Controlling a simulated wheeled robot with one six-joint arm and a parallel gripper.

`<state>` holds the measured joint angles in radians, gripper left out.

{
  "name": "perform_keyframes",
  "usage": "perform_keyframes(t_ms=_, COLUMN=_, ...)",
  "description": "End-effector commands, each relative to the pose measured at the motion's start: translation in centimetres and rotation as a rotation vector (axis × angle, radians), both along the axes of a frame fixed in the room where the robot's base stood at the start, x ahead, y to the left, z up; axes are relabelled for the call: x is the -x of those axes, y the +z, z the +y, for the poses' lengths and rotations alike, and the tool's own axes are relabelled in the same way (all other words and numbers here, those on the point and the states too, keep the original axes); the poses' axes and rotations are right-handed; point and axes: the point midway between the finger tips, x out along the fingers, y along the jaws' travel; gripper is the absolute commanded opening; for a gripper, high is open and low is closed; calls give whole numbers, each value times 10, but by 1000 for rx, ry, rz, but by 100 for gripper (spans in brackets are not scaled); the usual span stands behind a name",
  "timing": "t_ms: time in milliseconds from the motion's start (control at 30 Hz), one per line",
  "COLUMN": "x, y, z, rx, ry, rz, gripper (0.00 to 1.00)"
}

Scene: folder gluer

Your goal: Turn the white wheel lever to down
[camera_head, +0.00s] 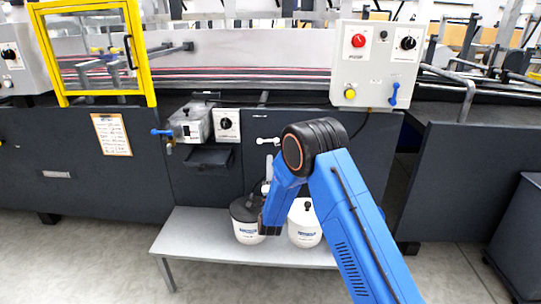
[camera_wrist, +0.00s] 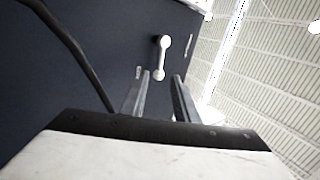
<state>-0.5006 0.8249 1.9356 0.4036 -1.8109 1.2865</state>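The white wheel lever (camera_head: 268,141) is a small white handle on the dark machine front. In the head view it lies roughly level, just left of my blue arm's elbow. In the wrist view the lever (camera_wrist: 161,57) shows a rounded knob at each end and stands beyond the fingertips, roughly in line with the gap between them. My gripper (camera_wrist: 161,80) is open and empty, its two grey fingers apart and not visibly touching the lever. In the head view my gripper is small and partly hidden by my arm, below the lever.
A control box with a dial (camera_head: 226,125) and a grey unit with a blue lever (camera_head: 163,132) are left of the white lever. Two white tubs (camera_head: 304,228) stand on a low grey bench (camera_head: 195,238) below. A dark cable (camera_wrist: 80,45) runs along the left in the wrist view.

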Motion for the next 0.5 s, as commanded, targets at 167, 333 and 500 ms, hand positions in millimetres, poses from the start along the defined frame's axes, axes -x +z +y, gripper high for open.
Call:
perform_keyframes(t_ms=167, x=30, y=-21, z=0, rx=2, ry=1, rz=3, gripper=28)
perform_keyframes(t_ms=333, x=50, y=-35, z=-1, rx=1, ry=1, rz=2, gripper=28)
perform_keyframes(t_ms=500, x=61, y=-41, z=-1, rx=1, ry=1, rz=1, gripper=28)
